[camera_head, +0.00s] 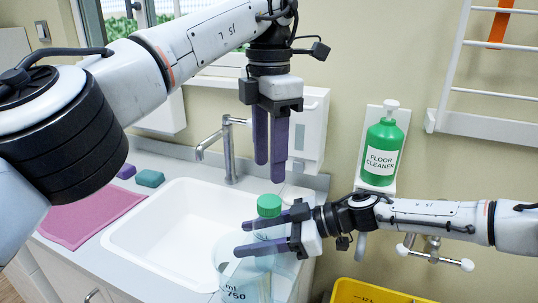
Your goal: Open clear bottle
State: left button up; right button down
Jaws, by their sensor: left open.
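The clear bottle (247,282) stands upright at the front edge of the sink, with a green cap (269,205) on top and dark volume marks on its side. My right gripper (240,239) comes in from the right. Its two purple fingers lie on the far and near sides of the bottle below the cap, and it looks shut on the bottle. My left gripper (270,172) points down above the cap, with its purple fingers slightly apart and nothing between them. A gap shows between its fingertips and the cap. The fingers hide part of the bottle's upper body.
The white sink (150,235) and its tap (228,150) are behind and left of the bottle. A pink cloth (90,212) and a teal sponge (150,178) lie on the counter. A green floor cleaner bottle (381,165) hangs on the wall. A yellow container (365,292) is below right.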

aim_at(269, 200)
pick_arm(q)
jog(key=m, duration=0.6)
jog(key=shift+m, duration=0.4)
jog(key=m, duration=1.2)
jog(key=shift+m, duration=0.4)
jog(key=m, duration=0.3)
jog(key=shift+m, duration=0.4)
jog(key=m, duration=0.4)
jog(key=shift+f, duration=3.95)
